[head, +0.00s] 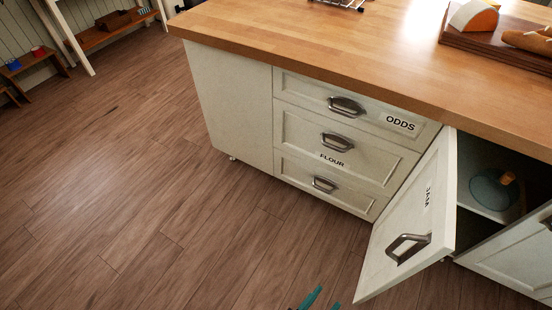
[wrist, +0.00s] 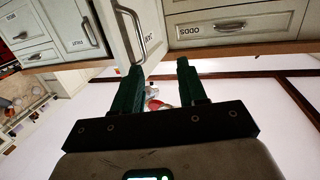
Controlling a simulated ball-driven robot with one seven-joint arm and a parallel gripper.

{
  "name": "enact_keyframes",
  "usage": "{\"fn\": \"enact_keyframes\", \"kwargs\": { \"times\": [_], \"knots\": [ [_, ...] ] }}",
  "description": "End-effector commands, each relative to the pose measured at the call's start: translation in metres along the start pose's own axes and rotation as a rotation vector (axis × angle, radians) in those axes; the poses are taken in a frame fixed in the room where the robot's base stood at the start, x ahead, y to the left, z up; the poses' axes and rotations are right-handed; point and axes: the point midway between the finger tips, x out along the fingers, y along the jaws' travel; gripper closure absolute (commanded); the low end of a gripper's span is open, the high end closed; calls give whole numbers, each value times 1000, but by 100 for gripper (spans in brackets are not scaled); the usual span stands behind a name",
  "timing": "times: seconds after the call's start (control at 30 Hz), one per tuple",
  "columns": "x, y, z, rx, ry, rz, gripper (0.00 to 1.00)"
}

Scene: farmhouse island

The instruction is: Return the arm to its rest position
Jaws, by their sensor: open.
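My gripper (head: 322,300) shows only as teal fingertips at the bottom edge of the head view, low in front of the island and left of the open cabinet door. In the wrist view my gripper (wrist: 157,82) has its two dark green fingers spread apart, with nothing held between them. The rest of my arm is out of the head view. The cabinet door (head: 405,220), with a label that seems to read JAM, stands swung open. It also shows beyond the fingers in the wrist view (wrist: 122,38), apart from them as far as I can tell.
The island's wooden countertop (head: 300,45) carries a board (head: 480,45) with bread at the right. Drawers labelled ODDS (head: 345,107) and FLOUR (head: 340,145) are shut. A teal round thing (head: 490,192) sits inside the open cabinet. The wooden floor (head: 120,190) at left is clear.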

Motion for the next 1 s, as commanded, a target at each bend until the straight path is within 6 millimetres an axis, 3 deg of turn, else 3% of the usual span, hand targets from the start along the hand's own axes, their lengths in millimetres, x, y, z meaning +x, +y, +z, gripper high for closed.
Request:
{"fn": "enact_keyframes", "kwargs": {
  "times": [0.27,0.6,0.77,1.0],
  "knots": [
    [20,12,27,-37,-134,-260,58],
    [49,47,59,-172,-485,-617,58],
    [60,70,59,-260,-671,-701,58],
    [72,110,35,-402,-947,-720,58]
  ]
}}
